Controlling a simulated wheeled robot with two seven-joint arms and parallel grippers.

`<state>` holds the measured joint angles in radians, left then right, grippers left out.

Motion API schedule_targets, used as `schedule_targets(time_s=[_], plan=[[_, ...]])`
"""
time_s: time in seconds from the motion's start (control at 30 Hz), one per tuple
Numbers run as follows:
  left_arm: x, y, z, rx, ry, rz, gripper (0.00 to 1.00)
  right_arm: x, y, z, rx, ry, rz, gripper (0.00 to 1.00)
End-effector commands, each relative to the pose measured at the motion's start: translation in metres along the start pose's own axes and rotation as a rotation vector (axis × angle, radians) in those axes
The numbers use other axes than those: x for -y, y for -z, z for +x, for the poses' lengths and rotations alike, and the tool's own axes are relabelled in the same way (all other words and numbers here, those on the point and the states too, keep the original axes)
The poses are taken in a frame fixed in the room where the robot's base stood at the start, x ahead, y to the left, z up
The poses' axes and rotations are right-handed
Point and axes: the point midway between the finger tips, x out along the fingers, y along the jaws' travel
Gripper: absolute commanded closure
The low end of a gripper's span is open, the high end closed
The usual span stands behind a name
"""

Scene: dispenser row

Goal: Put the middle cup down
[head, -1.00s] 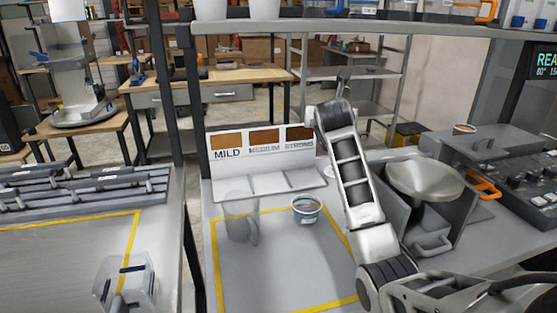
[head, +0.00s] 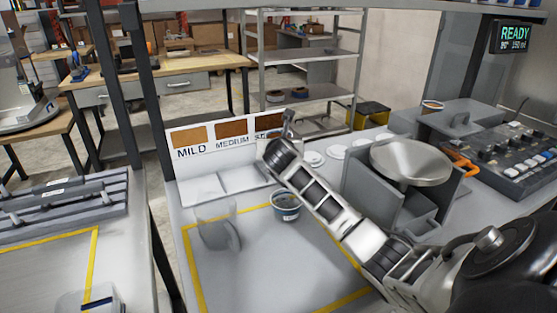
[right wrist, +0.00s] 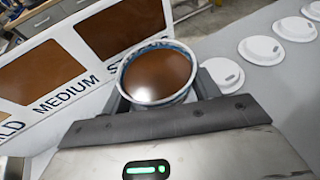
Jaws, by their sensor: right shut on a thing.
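In the right wrist view, my right gripper (right wrist: 163,95) is shut on a blue-and-white cup (right wrist: 158,74) filled with brown liquid. The cup is upright, in front of the STRONG end of the sign. In the head view, my right gripper (head: 287,124) is at the sign's right end, partly behind my arm, and the held cup is hidden there. Another blue-and-white cup (head: 285,207) with dark contents stands inside the yellow outline, below my arm. I cannot tell whether the held cup touches a surface. My left gripper is not in view.
The MILD, MEDIUM, STRONG sign (head: 232,143) stands behind white pads. White lids (head: 313,158) lie to its right. A grey machine with a metal dish (head: 410,160) stands right of my arm.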

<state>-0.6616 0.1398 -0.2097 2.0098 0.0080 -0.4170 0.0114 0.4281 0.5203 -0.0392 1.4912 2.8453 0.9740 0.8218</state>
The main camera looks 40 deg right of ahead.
Motion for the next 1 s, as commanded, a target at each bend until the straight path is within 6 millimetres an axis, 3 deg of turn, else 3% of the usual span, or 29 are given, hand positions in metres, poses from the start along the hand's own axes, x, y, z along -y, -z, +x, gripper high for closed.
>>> schedule_targets(time_s=[0.3,0.73,0.77,0.8,0.83,1.0], plan=[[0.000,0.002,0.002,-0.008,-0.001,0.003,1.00,0.000,0.035,0.013,0.002,0.000,-0.003,0.66],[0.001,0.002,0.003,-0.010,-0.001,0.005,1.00,-0.001,0.041,0.015,0.002,-0.001,0.000,0.66],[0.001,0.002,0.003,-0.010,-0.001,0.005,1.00,-0.001,0.041,0.015,0.001,-0.001,0.000,0.34],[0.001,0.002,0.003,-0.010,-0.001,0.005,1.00,-0.001,0.041,0.015,0.001,-0.001,-0.001,0.23],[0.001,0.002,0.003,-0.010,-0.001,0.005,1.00,0.000,0.041,0.015,0.001,-0.001,-0.001,0.17],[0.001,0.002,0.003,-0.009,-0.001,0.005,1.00,0.000,0.040,0.015,0.001,-0.001,-0.001,0.17]])
